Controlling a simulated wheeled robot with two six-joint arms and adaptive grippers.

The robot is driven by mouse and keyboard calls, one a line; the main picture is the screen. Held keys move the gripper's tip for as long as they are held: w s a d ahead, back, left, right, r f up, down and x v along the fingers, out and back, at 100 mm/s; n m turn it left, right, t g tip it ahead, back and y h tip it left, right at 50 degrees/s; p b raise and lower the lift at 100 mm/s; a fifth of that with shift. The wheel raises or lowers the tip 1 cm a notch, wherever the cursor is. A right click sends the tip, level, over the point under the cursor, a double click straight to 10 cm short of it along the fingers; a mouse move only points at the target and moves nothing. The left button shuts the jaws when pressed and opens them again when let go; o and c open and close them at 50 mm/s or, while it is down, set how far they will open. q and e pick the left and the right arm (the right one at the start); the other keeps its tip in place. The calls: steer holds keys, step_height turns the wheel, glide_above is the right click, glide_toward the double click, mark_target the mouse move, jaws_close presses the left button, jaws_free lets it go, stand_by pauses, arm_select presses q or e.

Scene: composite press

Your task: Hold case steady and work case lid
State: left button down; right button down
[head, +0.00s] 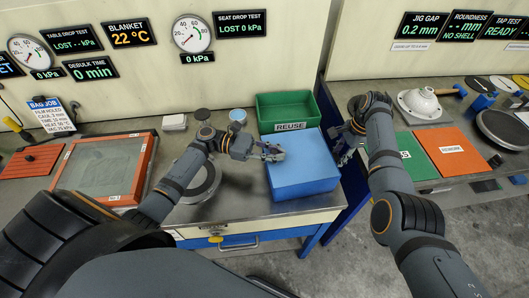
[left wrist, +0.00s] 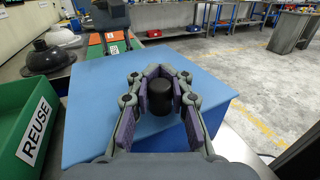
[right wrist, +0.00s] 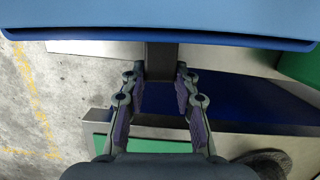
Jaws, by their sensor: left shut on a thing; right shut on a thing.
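The case is a blue box (head: 298,178) on the bench, and its lid (left wrist: 95,85) fills the middle of the left wrist view. The lid lies on the case. My left gripper (head: 275,152) is over the lid's top. In the left wrist view its fingers (left wrist: 160,95) are shut around a black round knob (left wrist: 160,98) standing on the lid. My right gripper (head: 344,153) is at the case's right side. In the right wrist view its fingers (right wrist: 161,95) are shut on a dark upright bar (right wrist: 160,62) just below the blue overhanging edge (right wrist: 160,38).
A green REUSE bin (head: 285,108) stands right behind the case. A round grey-rimmed disc (head: 198,190) lies left of it, and a framed orange panel (head: 135,190) further left. A gap separates this bench from the right bench with an orange mat (head: 455,153).

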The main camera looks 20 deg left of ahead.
arm_select(q)
steer(key=shift+w+d, duration=0.1)
steer(key=shift+w, duration=0.05)
arm_select(e)
steer(key=shift+a, duration=0.1)
arm_select(q)
steer(key=c, duration=1.2)
jaws_free()
steer(key=a, duration=0.4)
steer(key=s+a, duration=0.1)
steer(key=a, duration=0.3)
steer(key=s+a, duration=0.1)
steer(key=a, duration=0.3)
steer(key=shift+s, duration=0.1)
arm_select(e)
steer(key=c, duration=0.9)
jaws_free()
steer(key=shift+c, duration=0.2)
arm_select(q)
steer(key=shift+d, duration=0.1)
